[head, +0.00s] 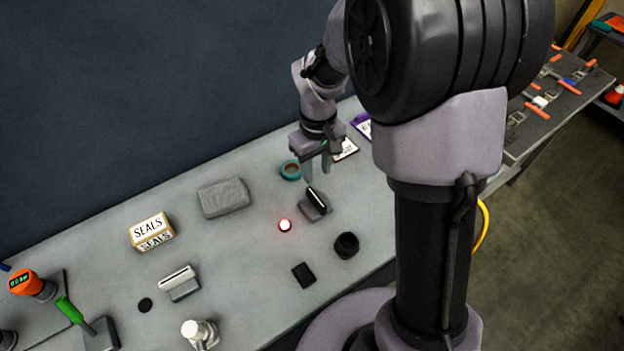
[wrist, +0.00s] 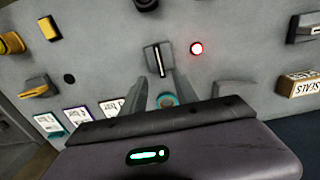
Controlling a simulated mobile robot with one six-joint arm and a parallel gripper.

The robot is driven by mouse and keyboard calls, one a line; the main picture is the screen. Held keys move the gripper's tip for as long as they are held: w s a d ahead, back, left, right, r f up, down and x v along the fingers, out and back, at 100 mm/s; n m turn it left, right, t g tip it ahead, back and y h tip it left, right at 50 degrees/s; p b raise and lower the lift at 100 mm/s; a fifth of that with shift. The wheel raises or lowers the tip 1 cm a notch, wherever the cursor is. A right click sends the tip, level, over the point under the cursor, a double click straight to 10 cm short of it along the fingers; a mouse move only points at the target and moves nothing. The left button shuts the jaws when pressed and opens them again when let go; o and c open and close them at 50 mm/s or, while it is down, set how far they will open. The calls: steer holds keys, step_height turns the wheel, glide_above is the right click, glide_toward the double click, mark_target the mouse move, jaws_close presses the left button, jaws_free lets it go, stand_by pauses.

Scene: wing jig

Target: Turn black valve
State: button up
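The black valve, as I take it, is a black bar handle with a white line on a grey base, in the head view (head: 315,203). It also shows in the wrist view (wrist: 158,60), just beyond my fingertips. My gripper (head: 318,172) is above and slightly behind the handle, pointing down. In the wrist view my gripper (wrist: 160,80) has its two fingers apart with nothing held between them. The fingers look apart from the handle, one toward each side of it.
A lit red button (head: 285,226) and a round black knob (head: 346,245) are close by. A teal tape ring (head: 290,170) lies behind. A grey block (head: 224,197), a SEALS box (head: 152,231) and a white-handled valve (head: 178,282) stand to the left on the bench.

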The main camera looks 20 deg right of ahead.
mark_target(316, 197)
step_height(316, 197, down, 13)
steer(key=b, duration=0.3)
steer(key=shift+w, duration=0.15)
steer(key=shift+r, duration=0.1)
jaws_close()
